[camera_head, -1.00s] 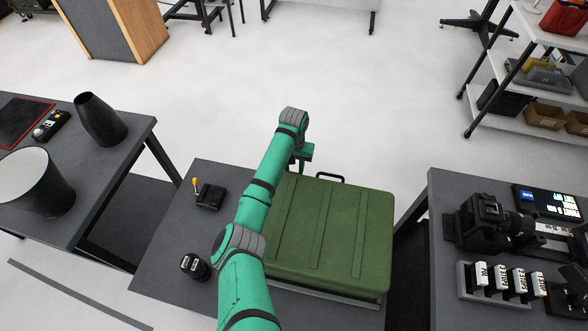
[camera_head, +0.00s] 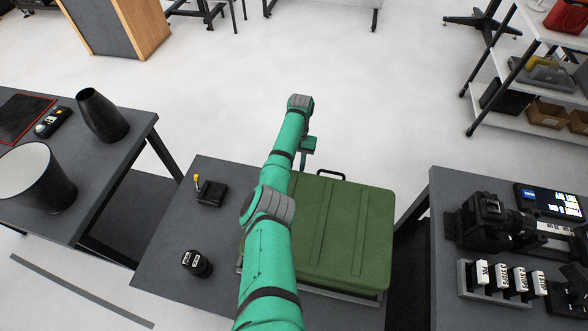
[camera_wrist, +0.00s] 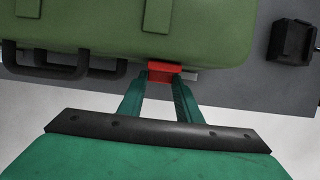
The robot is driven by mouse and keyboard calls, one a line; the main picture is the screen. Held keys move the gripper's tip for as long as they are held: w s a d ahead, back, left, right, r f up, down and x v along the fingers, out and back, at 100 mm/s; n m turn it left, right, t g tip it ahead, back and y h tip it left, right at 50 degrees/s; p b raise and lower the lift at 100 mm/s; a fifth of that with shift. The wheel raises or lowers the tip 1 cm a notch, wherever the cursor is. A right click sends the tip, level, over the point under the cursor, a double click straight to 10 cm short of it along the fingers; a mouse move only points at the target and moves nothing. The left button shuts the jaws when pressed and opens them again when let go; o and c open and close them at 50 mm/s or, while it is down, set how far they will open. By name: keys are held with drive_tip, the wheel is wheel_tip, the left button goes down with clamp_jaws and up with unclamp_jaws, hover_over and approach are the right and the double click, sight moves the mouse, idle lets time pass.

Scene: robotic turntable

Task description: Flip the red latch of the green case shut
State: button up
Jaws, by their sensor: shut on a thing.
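The green case (camera_head: 345,235) lies on the grey table, its lid down and its black handle (camera_head: 331,174) on the far side. In the wrist view the case's green side (camera_wrist: 200,35) fills the top. The red latch (camera_wrist: 163,72) is on the case's edge, beside the handles. My gripper (camera_wrist: 165,83) is shut on the red latch, with its two teal fingers reaching up to it. In the head view my arm passes over the case's left part, and the latch is hidden there.
A black box with a yellow-tipped lever (camera_head: 211,193) and a small black round item (camera_head: 196,263) stand on the table left of the case. A left table holds a black vase (camera_head: 101,117). A right table holds a camera (camera_head: 484,222).

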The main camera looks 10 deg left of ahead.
drive_tip(key=shift+d, duration=0.1)
drive_tip(key=o, duration=1)
drive_tip(key=shift+d, duration=0.1)
drive_tip(key=shift+o, duration=0.2)
drive_tip(key=shift+s, duration=0.1)
drive_tip(key=v, duration=1.1)
drive_tip(key=shift+s+f, duration=0.1)
